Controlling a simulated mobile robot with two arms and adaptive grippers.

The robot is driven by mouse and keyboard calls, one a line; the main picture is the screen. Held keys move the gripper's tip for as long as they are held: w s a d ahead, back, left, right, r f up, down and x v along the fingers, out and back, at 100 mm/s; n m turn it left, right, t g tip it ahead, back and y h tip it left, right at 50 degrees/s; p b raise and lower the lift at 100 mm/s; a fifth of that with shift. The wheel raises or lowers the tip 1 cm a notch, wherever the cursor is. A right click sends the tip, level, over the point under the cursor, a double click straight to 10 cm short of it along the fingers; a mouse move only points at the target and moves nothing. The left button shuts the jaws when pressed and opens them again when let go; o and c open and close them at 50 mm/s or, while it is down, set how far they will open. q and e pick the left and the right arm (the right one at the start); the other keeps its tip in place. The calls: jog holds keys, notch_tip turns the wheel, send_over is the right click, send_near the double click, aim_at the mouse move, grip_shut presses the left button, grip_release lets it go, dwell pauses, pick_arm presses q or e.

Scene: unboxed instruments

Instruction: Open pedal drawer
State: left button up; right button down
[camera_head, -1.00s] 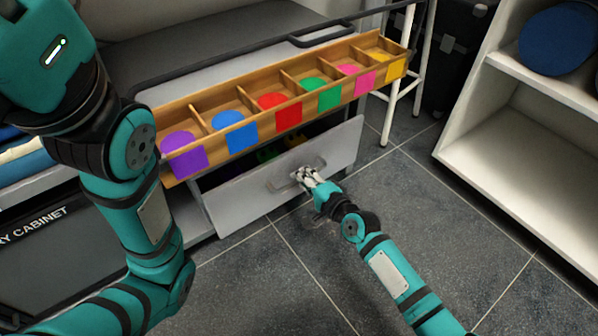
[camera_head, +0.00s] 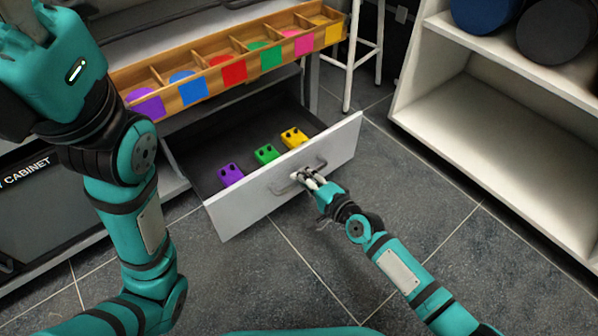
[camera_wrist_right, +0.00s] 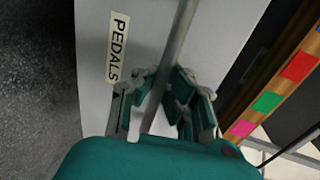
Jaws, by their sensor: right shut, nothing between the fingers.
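The pedal drawer (camera_head: 240,213) is a light grey drawer, pulled well out, with its dark interior showing in the head view. Three pedals lie inside: a purple one (camera_head: 231,175), a green one (camera_head: 266,154) and a yellow one (camera_head: 294,137). My right gripper (camera_head: 308,177) is at the bar handle (camera_head: 284,187) on the drawer front, its fingers shut around the bar region with nothing seen pinched. In the right wrist view the fingers (camera_wrist_right: 163,98) straddle the bar (camera_wrist_right: 180,35) beside a "PEDALS" label (camera_wrist_right: 117,47). My left gripper is out of view; only its arm shows at left.
A wooden tray (camera_head: 216,83) with coloured compartments sits above the drawer. A white stool (camera_head: 350,75) stands behind. White shelves (camera_head: 480,110) with round dark cases are at right. The tiled floor (camera_head: 420,205) between drawer and shelves is clear.

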jog(key=shift+s+d, duration=0.15)
jog(key=c, duration=1.4)
grip_release()
jog(key=shift+o, duration=0.2)
jog(key=v, duration=1.2)
